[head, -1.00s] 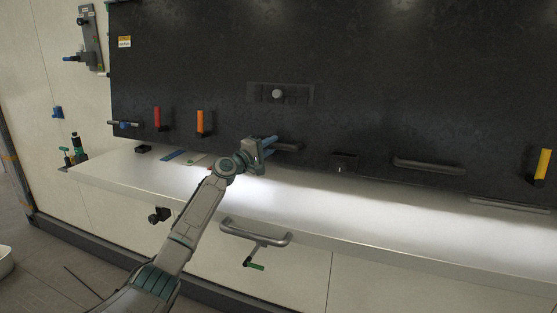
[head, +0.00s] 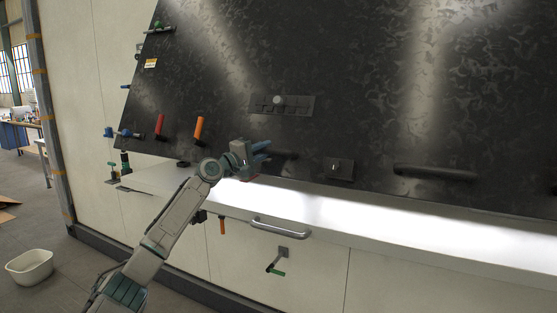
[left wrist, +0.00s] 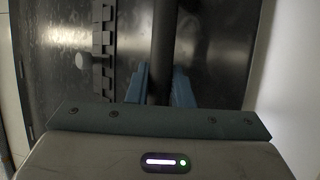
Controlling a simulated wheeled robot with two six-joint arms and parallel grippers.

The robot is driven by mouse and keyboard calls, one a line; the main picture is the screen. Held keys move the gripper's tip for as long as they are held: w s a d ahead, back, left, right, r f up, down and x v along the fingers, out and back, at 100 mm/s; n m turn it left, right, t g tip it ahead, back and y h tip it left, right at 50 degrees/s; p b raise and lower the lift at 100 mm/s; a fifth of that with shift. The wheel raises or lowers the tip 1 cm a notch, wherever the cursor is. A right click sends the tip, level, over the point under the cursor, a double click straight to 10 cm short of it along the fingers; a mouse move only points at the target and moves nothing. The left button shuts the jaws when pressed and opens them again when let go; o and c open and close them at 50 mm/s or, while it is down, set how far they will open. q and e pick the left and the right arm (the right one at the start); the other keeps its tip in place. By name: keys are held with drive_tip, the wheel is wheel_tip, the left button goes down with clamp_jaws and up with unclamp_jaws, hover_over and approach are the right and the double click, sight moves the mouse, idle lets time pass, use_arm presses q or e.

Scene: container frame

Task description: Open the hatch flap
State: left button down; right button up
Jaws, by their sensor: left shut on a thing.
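The hatch flap (head: 350,80) is a large dark mottled panel filling the upper part of the head view. Its lower edge hangs over a brightly lit white ledge. A dark bar handle (head: 286,154) sits low on the flap. My left gripper (head: 262,152) is shut on this handle at its left part. In the left wrist view the dark handle bar (left wrist: 162,45) runs between the two blue fingers (left wrist: 160,88), with the dark flap surface (left wrist: 215,50) behind it. The fingers partly hide the handle in the head view. My right gripper is not in view.
A second bar handle (head: 435,172) and a latch plate (head: 339,169) are on the flap. Red (head: 160,124) and orange (head: 199,128) levers stand at its left. Below the white ledge (head: 370,204) is a grey handle (head: 280,228). A white tub (head: 30,267) stands on the floor.

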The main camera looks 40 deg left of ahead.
use_arm(q)
drive_tip(key=shift+s+r, duration=0.45)
drive_tip(key=shift+r, duration=0.1)
drive_tip(key=shift+s+d+r, duration=0.1)
drive_tip(key=shift+s+r, duration=0.1)
drive_tip(key=shift+s, duration=0.1)
drive_tip(key=c, duration=1.6)
unclamp_jaws()
drive_tip(key=o, duration=0.3)
drive_tip(key=b+v, duration=1.1)
drive_tip(key=b, duration=0.4)
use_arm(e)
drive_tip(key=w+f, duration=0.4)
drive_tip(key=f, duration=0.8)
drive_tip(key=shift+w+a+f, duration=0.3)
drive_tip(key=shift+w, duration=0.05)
